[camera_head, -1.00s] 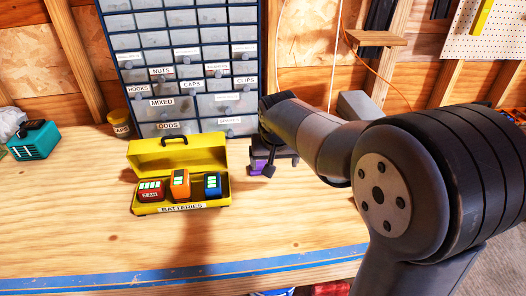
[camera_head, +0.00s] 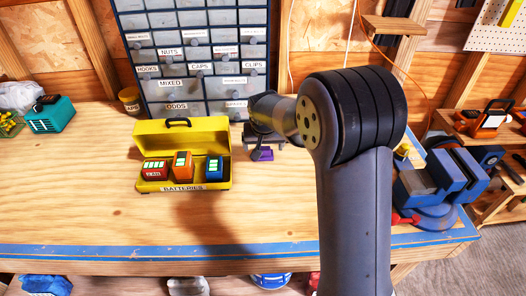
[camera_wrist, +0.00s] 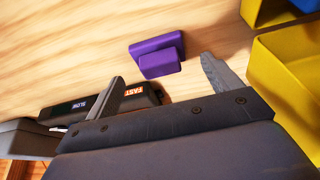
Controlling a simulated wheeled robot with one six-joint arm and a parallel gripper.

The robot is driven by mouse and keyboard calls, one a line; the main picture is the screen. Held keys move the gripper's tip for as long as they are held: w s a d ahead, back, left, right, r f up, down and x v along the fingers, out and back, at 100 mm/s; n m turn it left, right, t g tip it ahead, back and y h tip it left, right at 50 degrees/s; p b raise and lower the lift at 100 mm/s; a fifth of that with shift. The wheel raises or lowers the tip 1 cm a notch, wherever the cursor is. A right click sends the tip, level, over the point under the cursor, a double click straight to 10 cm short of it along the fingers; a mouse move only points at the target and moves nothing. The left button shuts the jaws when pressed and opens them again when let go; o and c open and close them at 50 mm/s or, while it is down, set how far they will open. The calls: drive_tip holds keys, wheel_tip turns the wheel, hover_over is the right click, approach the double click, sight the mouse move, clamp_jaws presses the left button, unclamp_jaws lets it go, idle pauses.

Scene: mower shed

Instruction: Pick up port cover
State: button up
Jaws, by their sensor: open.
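The port cover appears to be the small purple stepped block (camera_wrist: 157,55) lying on the wooden bench in the wrist view. In the head view a bit of the purple block (camera_head: 265,155) shows right of the yellow battery box, partly hidden by my gripper. My gripper (camera_wrist: 163,70) is open, its two grey fingers spread to either side of the block's near end. The block lies just beyond the fingertips, with nothing between the jaws; I cannot tell their exact height above the bench.
The yellow box (camera_head: 148,187) of batteries stands close on the gripper's right in the wrist view (camera_wrist: 290,95). A black item labelled FAST and SLOW (camera_wrist: 75,107) lies on the other side. A drawer cabinet (camera_head: 135,60) stands behind; a blue vise (camera_head: 450,180) is at right.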

drive_tip(key=shift+x, duration=1.45)
drive_tip(key=shift+c, duration=0.5)
drive_tip(key=c, duration=1.1)
